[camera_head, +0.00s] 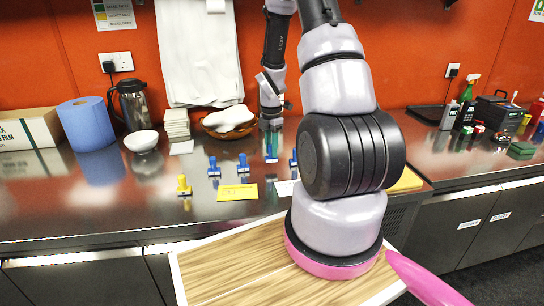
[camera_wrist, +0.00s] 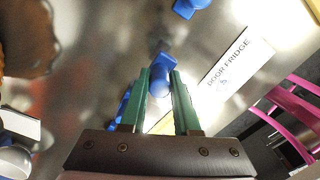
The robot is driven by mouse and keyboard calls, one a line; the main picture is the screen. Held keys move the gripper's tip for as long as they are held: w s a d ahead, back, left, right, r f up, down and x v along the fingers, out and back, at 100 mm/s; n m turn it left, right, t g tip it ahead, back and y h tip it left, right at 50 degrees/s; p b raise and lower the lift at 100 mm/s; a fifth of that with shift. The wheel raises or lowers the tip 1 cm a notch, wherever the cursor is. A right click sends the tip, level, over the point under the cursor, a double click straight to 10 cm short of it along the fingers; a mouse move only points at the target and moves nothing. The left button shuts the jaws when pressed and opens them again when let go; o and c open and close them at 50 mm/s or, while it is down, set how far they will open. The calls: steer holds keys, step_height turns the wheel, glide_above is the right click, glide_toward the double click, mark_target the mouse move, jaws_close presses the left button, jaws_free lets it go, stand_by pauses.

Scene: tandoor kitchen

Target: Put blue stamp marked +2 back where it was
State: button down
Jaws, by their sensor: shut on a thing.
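My gripper (camera_head: 271,148) has green fingers and points down over the steel counter. In the wrist view its fingers (camera_wrist: 160,95) are shut on a blue stamp (camera_wrist: 161,78), whose knob sits between the tips. In the head view this held stamp (camera_head: 271,160) shows just under the fingers, at or close above the counter. Other blue stamps stand to the left (camera_head: 214,168), (camera_head: 243,164) and one to the right (camera_head: 293,161). In the wrist view, one blue stamp (camera_wrist: 187,8) is at the top and another (camera_wrist: 123,105) is partly behind the left finger. No +2 marking is legible.
A yellow stamp (camera_head: 184,186) and a yellow card (camera_head: 237,192) lie toward the front. A white label reading DOOR FRIDGE (camera_wrist: 228,76) lies beside the gripper. A brown bowl with white cloth (camera_head: 228,121) stands behind. A wooden board (camera_head: 235,265) is in front, below my arm.

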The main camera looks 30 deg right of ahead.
steer(key=shift+f, duration=1.4)
steer(key=shift+f, duration=0.1)
steer(key=c, duration=0.6)
jaws_free()
steer(key=shift+c, duration=0.2)
step_height(320, 180, up, 12)
steer(key=shift+r, duration=0.1)
steer(key=s+a+r+m+t, duration=0.25)
steer(key=r+m, duration=0.35)
steer(key=r, duration=0.3)
steer(key=s+a+r+m+t, duration=0.1)
steer(key=s+a+r+m, duration=0.35)
steer(key=r, duration=0.45)
steer(key=s+a+r+m+t+y, duration=0.2)
steer(key=s+a+r+m, duration=0.4)
steer(key=s+r+m, duration=0.3)
steer(key=s+m+t, duration=0.1)
steer(key=s+m, duration=0.2)
steer(key=m, duration=0.2)
steer(key=shift+s+a+r, duration=0.2)
steer(key=shift+s+r, duration=0.15)
steer(key=shift+r, duration=0.05)
